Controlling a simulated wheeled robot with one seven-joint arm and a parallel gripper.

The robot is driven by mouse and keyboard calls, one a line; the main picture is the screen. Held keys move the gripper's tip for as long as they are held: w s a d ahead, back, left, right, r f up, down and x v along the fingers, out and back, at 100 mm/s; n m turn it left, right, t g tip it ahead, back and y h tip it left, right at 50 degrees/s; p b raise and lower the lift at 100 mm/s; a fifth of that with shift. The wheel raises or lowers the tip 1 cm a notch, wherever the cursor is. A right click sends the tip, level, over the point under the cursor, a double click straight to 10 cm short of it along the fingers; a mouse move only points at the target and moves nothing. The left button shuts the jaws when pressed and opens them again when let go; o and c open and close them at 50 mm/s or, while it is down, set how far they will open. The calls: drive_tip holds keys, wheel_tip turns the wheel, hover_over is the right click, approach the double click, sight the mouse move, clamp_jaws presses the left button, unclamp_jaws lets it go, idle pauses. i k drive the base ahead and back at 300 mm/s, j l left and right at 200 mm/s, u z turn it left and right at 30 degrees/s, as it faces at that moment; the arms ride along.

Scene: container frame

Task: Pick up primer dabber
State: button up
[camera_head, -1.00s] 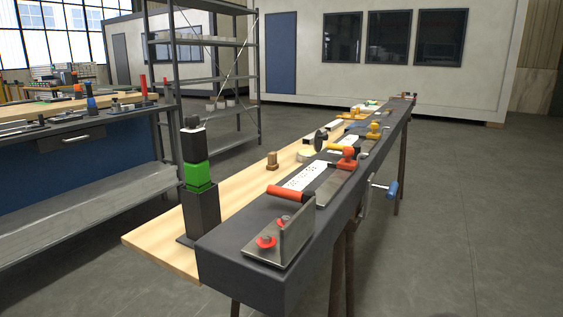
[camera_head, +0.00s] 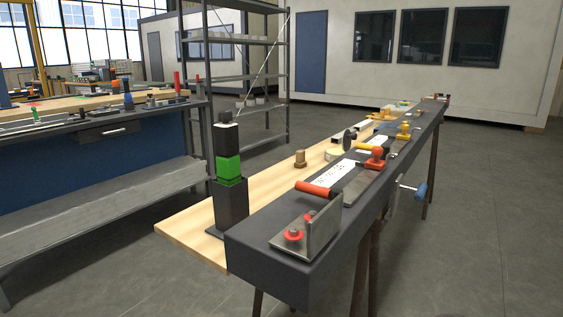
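I cannot tell for sure which thing is the primer dabber. A black and green upright piece (camera_head: 228,167) stands in a dark square holder (camera_head: 231,203) near the board's front end. A round pale roll-like thing (camera_head: 334,153) lies farther back on the board. My gripper is in no view.
The dark beam (camera_head: 270,252) of the bench carries a metal angle plate (camera_head: 323,226) with red knobs, an orange-red roller (camera_head: 318,189) and several clamps. A blue workbench (camera_head: 90,165) and metal shelving (camera_head: 245,61) stand left. Floor at right is clear.

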sight(300, 163)
drive_tip(key=j+u, duration=0.1)
drive_tip(key=u, duration=0.3)
drive_tip(key=i+u, duration=0.15)
drive_tip(key=u, duration=0.25)
drive_tip(key=j+u, duration=0.1)
drive_tip(key=u, duration=0.3)
drive_tip(key=i+u, duration=0.15)
drive_tip(key=u, duration=0.25)
drive_tip(key=i, duration=1.05)
drive_tip(key=i+j, duration=0.1)
drive_tip(key=i, duration=1)
drive_tip(key=l+z, duration=0.05)
